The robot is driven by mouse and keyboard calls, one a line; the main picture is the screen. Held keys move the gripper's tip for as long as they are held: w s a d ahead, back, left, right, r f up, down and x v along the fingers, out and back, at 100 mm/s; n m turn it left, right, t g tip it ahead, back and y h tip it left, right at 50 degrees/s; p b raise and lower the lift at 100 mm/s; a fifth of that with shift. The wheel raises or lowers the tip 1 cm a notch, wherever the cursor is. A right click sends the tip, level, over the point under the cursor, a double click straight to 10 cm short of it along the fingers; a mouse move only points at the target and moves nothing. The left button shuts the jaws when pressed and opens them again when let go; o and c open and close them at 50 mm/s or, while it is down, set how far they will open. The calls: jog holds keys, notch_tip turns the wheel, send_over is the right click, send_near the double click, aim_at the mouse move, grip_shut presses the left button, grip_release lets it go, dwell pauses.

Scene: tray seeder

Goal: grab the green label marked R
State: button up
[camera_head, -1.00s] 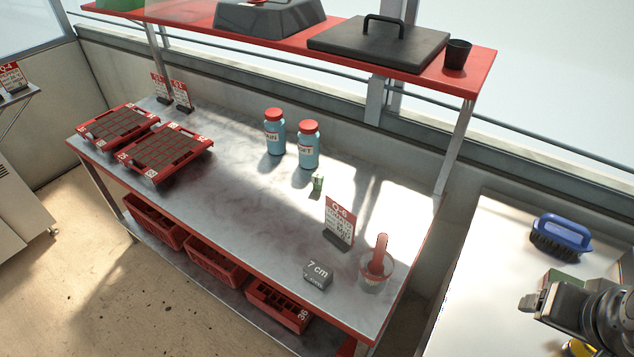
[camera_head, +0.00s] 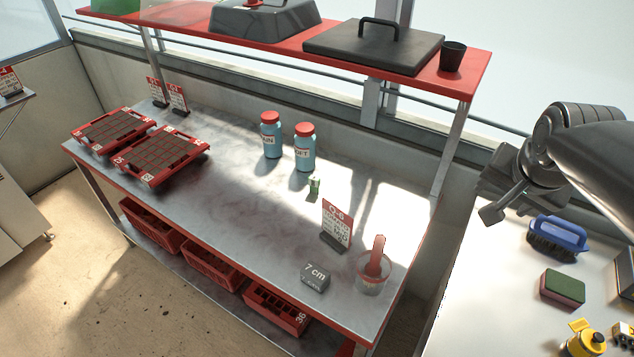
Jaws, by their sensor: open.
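A small green label (camera_head: 314,186) stands upright on the marble-topped table (camera_head: 235,215), in front of the two blue jars; any letter on it is too small to read. My gripper (camera_head: 487,200) is at the right of the head view, above the white counter. It is empty and well to the right of the green label, with the red-and-white sign and the shelf post between them in the picture.
Two blue jars (camera_head: 271,136) (camera_head: 304,148) stand behind the label. A red sign (camera_head: 336,225), a 7 cm block (camera_head: 315,277) and a clear cup (camera_head: 370,284) stand right of it. Red trays (camera_head: 160,155) lie left. A red shelf (camera_head: 290,38) overhangs the back.

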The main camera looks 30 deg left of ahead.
jog(key=w+a+f+y, duration=0.1)
jog(key=w+a, duration=0.3)
jog(key=a, duration=0.3)
jog(key=w+a+f, duration=0.2)
jog(key=w+a, duration=0.3)
jog(key=a, duration=0.2)
jog(key=n+g+h, duration=0.1)
jog(key=n, duration=0.2)
send_over(314, 178)
jog(key=s, duration=0.4)
notch_tip(314, 178, down, 22)
jog(key=shift+n, duration=0.3)
jog(key=x, duration=0.5)
jog(key=shift+w+d+f, duration=0.15)
jog(key=shift+d+f, duration=0.2)
jog(key=shift+f, duration=0.05)
jog(key=shift+x, duration=2.9)
jog(key=shift+d, duration=0.1)
jog(key=c, duration=1.1)
